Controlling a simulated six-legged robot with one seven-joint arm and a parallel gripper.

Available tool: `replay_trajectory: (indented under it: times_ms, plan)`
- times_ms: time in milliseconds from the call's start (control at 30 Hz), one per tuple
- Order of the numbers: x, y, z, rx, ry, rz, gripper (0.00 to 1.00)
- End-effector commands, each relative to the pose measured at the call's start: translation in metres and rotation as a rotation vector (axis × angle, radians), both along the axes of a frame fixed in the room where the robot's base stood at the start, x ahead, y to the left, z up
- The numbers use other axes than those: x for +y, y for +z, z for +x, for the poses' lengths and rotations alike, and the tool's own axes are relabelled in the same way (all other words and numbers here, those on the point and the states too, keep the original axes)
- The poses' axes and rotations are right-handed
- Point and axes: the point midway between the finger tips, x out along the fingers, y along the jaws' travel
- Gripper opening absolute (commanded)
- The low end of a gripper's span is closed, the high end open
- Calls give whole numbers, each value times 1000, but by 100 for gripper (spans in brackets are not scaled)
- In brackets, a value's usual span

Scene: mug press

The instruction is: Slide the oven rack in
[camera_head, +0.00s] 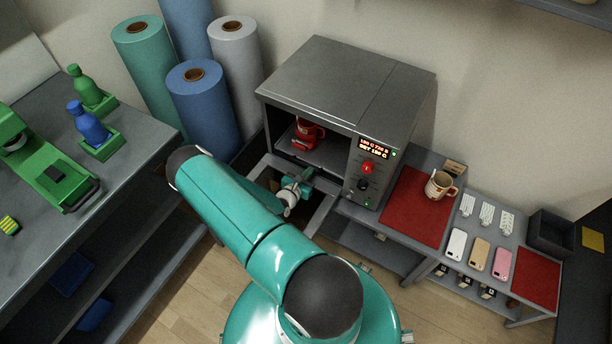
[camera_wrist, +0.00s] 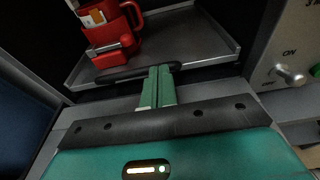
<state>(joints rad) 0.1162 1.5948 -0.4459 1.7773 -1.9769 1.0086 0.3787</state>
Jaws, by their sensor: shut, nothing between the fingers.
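The grey oven (camera_head: 345,85) has an open front. Its rack (camera_head: 335,158) is a grey tray inside the opening, and it also shows in the wrist view (camera_wrist: 205,45). A red mug in a red holder (camera_head: 308,132) sits on the rack; the wrist view shows it at the upper left (camera_wrist: 110,30). A black handle (camera_wrist: 115,74) runs along the rack's front edge. My gripper (camera_head: 304,176) is in front of the opening. In the wrist view its green fingers (camera_wrist: 159,85) are shut and empty, at the handle; whether they touch it I cannot tell.
A grey frame (camera_head: 325,212), seemingly the lowered oven door, lies under my gripper. The control panel (camera_head: 370,168) is right of the opening. A patterned mug (camera_head: 440,186) stands on a red mat (camera_head: 410,212). Fabric rolls (camera_head: 203,100) stand left of the oven.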

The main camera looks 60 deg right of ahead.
Motion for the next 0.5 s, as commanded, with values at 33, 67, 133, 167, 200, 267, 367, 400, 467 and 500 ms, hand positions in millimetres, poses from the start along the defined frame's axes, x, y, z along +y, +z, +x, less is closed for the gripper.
replay_trajectory:
  times_ms: [33,67,133,167,200,267,367,400,467,500]
  plan:
    - [-11,0,0,0,-2,-2,0]
    - [-18,0,0,0,-2,-2,0]
    - [-31,0,2,-1,-2,-2,0]
    - [-35,0,2,-1,-2,-2,0]
    - [-40,0,3,0,-2,0,0]
    - [-45,0,3,0,-1,0,0]
    - [-48,0,4,0,-1,0,0]
    - [-48,1,4,0,-1,0,0]
    - [-49,1,4,0,-1,-1,0]
    - [-49,1,4,0,-1,-1,0]
